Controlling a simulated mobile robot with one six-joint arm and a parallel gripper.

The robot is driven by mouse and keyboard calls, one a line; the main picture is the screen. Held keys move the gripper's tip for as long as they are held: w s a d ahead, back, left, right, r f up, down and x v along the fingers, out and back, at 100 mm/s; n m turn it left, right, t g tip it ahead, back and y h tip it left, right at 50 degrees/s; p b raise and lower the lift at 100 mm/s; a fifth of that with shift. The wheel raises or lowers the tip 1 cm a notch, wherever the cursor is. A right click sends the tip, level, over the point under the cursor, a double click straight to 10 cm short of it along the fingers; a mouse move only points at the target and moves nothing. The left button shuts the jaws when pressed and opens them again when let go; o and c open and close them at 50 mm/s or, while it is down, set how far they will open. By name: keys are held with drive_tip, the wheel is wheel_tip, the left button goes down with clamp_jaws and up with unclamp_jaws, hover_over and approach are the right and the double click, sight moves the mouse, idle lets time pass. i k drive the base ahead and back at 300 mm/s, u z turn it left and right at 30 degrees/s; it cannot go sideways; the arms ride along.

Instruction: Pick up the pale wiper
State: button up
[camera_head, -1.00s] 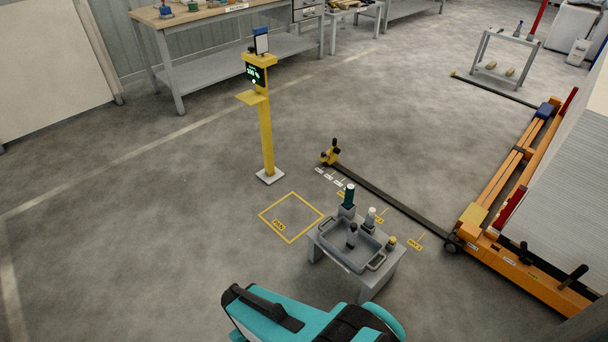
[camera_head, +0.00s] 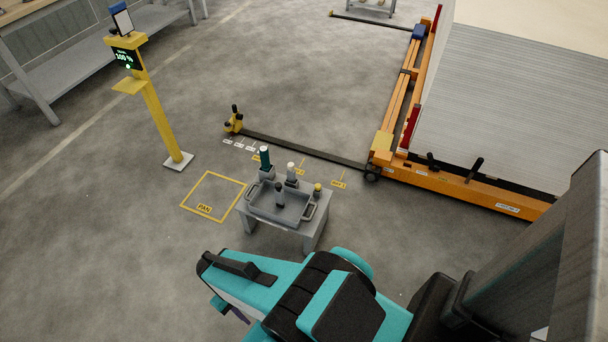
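I cannot make out a pale wiper for certain. A small grey table (camera_head: 310,240) carries a grey tray (camera_head: 268,213) with handles. A grey object with a pale top (camera_head: 291,168) stands at the tray's back edge. A green-topped one (camera_head: 265,158) stands to its left, a small yellow-topped one (camera_head: 317,190) to its right. A dark-topped object (camera_head: 279,188) stands in or at the tray. My teal and black arm is in the foreground, on the near side of the table. My gripper is not visible.
A yellow post with a screen (camera_head: 155,105) stands on the left. A yellow floor square (camera_head: 213,196) lies beside the table. An orange frame (camera_head: 450,184) with a large pale stack (camera_head: 520,105) fills the right. A dark floor rail (camera_head: 305,148) runs behind the table. Open floor lies left.

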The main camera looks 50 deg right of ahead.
sight(291, 177)
drive_tip(key=u, duration=1.05)
drive_tip(key=k, duration=0.1)
drive_tip(key=z, duration=2.65)
drive_tip(key=k, duration=0.95)
drive_tip(key=u, duration=0.1)
drive_tip(key=i, duration=0.7)
drive_tip(key=u, duration=0.05)
